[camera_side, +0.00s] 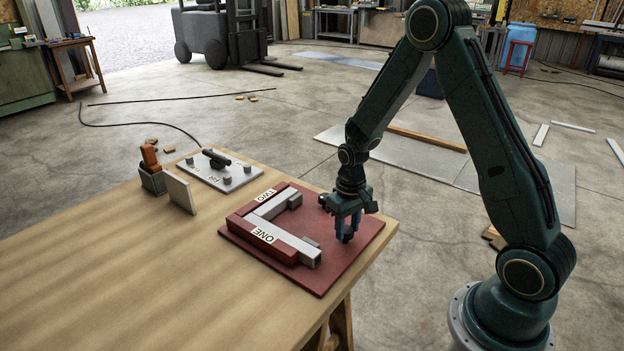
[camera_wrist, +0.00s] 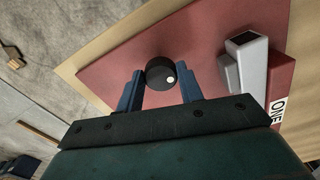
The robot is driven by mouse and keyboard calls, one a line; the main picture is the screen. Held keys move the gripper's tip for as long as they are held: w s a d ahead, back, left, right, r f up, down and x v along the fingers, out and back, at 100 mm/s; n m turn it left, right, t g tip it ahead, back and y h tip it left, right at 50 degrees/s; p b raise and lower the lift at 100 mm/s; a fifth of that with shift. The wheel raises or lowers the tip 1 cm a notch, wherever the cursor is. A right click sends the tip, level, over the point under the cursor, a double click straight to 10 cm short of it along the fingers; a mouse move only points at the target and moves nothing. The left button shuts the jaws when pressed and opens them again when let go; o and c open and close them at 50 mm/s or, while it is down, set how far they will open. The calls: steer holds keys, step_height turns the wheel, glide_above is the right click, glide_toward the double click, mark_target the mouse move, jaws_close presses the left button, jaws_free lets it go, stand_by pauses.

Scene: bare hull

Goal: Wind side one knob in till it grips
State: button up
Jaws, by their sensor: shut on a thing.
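My gripper (camera_side: 348,232) points down over the right part of a red base plate (camera_side: 370,238). Its blue fingers are shut on a black round knob (camera_wrist: 158,76) with a white dot on its top, seen between the fingertips in the wrist view. Fingers mostly hide the knob in the side view. What lies under it is hidden. A grey bar (camera_side: 288,241) runs along a red block labelled ONE (camera_side: 262,236). Its open square end (camera_wrist: 242,42) shows right of the knob in the wrist view. A second grey bar (camera_side: 272,206) lies by the label TWO (camera_side: 266,196).
A light plate (camera_side: 240,180) with a dark cylinder and several grey pegs lies at the table's back. Left of it stand an upright pale panel (camera_side: 178,193) and an orange piece in a grey block (camera_side: 152,181). The front left of the wooden table (camera_side: 110,280) is clear.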

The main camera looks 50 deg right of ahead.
mark_target(347, 230)
steer(key=shift+m, duration=1.3)
steer(key=o, duration=1)
steer(key=shift+r, duration=0.1)
step_height(347, 230, up, 14)
